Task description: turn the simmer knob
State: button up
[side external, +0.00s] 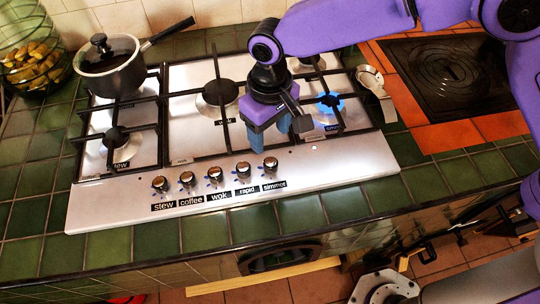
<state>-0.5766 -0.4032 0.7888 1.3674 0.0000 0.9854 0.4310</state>
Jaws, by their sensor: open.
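The simmer knob (270,165) is the rightmost of several silver knobs along the front of the steel hob (330,165), above a black "simmer" label (272,186). It stands upright on the panel and nothing touches it. My gripper (270,138) has a purple body and blue fingers. It is open and empty, above the hob and just behind the simmer knob in the picture. Its height above the panel is hard to tell. A blue flame (330,101) burns on the right front burner. My gripper hides part of the grates.
The rapid knob (243,171) is close to the left of the simmer knob, with wok (215,175), coffee (187,179) and stew (160,184) further left. A lidded pot (112,72) sits back left. A silver object (372,83) stands at the hob's right edge. Green tiles (300,214) in front are clear.

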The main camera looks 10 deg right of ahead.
aim_at(270, 161)
notch_tip(270, 161, down, 10)
jog(key=shift+r, duration=0.15)
dwell(0.3)
jog(key=c, duration=1)
